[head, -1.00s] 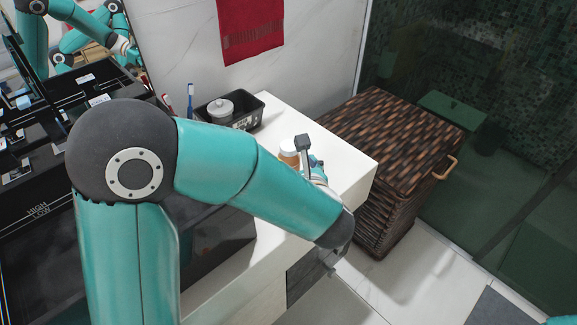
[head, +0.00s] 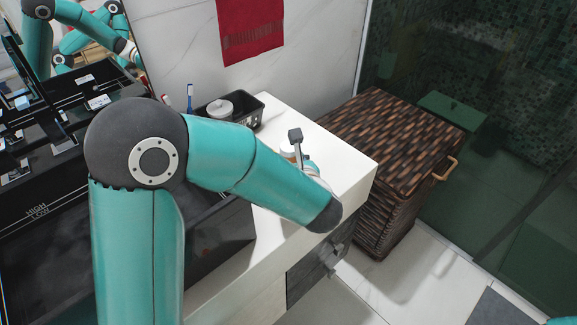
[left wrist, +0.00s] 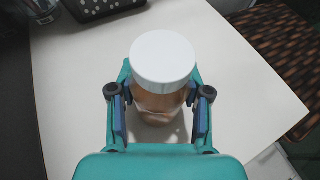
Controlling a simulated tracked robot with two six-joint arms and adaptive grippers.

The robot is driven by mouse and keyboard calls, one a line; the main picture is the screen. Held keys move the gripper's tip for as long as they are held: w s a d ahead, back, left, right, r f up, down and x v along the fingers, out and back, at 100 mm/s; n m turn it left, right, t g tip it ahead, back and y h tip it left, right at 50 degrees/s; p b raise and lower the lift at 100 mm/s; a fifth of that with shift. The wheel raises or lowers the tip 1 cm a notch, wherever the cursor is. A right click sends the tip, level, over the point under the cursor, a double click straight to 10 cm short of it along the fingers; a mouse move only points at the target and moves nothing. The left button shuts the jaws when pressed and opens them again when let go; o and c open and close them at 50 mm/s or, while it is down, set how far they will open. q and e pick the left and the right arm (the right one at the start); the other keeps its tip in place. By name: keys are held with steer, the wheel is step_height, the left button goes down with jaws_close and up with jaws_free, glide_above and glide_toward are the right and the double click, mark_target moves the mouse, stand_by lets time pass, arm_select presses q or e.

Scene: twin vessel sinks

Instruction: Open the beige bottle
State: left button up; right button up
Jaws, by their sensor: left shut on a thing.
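The beige bottle (left wrist: 160,105) stands upright on the white counter in the left wrist view, with its white lid (left wrist: 163,56) on top. My left gripper (left wrist: 160,94) is shut on the bottle's body, one finger on each side below the lid. In the head view the bottle (head: 288,150) shows only as a small part, mostly hidden behind my left wrist and forearm. My right gripper is not in view.
A black basket (head: 253,119) holding a white round jar (head: 219,107) stands behind on the white counter (head: 348,165). Toothbrushes stand beside it. A dark sink lies left, under my arm. A woven brown hamper (head: 395,135) stands right of the counter.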

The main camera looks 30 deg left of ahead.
arm_select(q)
steer(key=shift+r, duration=0.1)
step_height(320, 180, up, 20)
steer(key=p, duration=0.4)
stand_by(0.3)
steer(key=o, duration=0.6)
steer(key=shift+c, duration=0.2)
jaws_close()
